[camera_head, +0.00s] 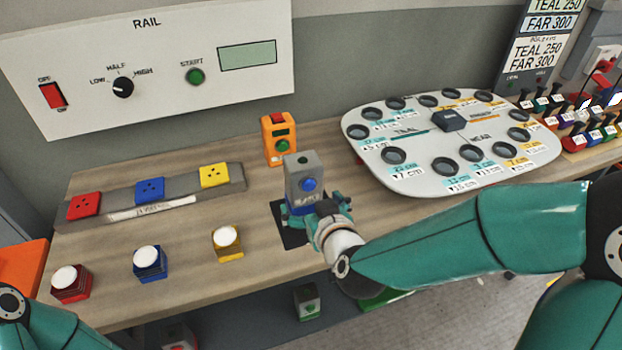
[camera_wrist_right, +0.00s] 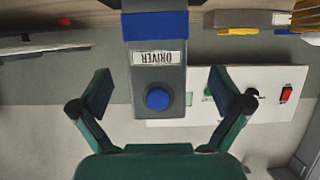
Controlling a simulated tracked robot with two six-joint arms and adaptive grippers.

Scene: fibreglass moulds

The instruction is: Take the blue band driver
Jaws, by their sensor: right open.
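The blue band driver (camera_head: 302,172) is a grey block with a blue button and a blue band. It stands upright over a dark square (camera_head: 292,238) on the wooden bench. In the right wrist view the driver (camera_wrist_right: 157,75) appears upside down, with its DRIVER label and blue button facing the camera. My right gripper (camera_head: 322,209) is at the driver's near side, partly covering its lower part. In the wrist view its two fingers (camera_wrist_right: 160,88) are spread on either side of the driver, with gaps visible on both sides. My left gripper is out of view; only part of its arm shows.
An orange box (camera_head: 278,138) stands just behind the driver. A white plate with round holes (camera_head: 415,178) lies to the right. Red, blue (camera_head: 150,262) and yellow (camera_head: 228,244) button blocks stand to the left. A green-marked grey block (camera_head: 306,301) sits below the bench edge.

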